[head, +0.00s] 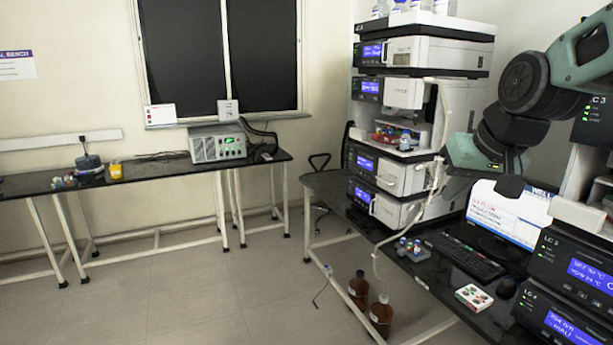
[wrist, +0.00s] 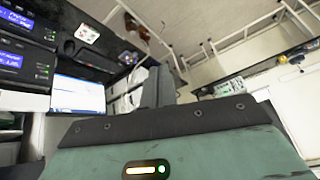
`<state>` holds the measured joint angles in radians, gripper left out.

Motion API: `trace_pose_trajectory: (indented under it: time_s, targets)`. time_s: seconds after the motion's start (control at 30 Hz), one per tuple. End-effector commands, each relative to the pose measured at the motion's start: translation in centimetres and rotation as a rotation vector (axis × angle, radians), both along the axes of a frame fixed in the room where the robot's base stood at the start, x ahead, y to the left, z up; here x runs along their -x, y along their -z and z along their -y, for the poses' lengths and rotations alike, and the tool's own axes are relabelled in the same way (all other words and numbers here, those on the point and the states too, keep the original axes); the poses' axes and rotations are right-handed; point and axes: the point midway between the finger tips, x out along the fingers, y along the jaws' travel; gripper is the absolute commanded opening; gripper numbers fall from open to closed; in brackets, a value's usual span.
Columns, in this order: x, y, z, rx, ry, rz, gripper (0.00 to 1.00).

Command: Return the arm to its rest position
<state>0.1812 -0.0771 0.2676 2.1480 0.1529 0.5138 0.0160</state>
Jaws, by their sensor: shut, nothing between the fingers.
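My arm (head: 545,85) reaches in from the upper right in the head view, in front of the instrument stacks. My gripper (head: 510,187) hangs at its end, above the bench and in front of the monitor. In the wrist view, my gripper (wrist: 158,86) shows as dark fingers together beyond the green hand. It is shut and holds nothing. It looks apart from the bench and the instruments.
A tall instrument stack (head: 407,120) stands left of my arm, and another (head: 580,275) at the right. The floor (head: 190,300) at left is clear.

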Motion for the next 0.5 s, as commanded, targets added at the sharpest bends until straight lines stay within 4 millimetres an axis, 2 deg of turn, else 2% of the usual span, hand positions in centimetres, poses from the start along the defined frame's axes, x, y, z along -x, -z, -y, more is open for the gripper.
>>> trace_pose_trajectory:
  time_s: [0.03,0.17,0.2,0.33,0.4,0.5]
  targets:
    - [2.1,2.5,-2.9,0.010,-0.078,-0.050,0.00]
    - [8.1,7.5,-8.3,0.049,-0.258,-0.176,0.00]
    - [10.2,9.0,-9.7,0.068,-0.316,-0.215,0.00]
    - [17.1,13.2,-12.4,0.134,-0.490,-0.332,0.00]
    - [20.3,14.9,-13.0,0.171,-0.568,-0.381,0.00]
    - [23.7,16.6,-13.1,0.215,-0.650,-0.434,0.00]
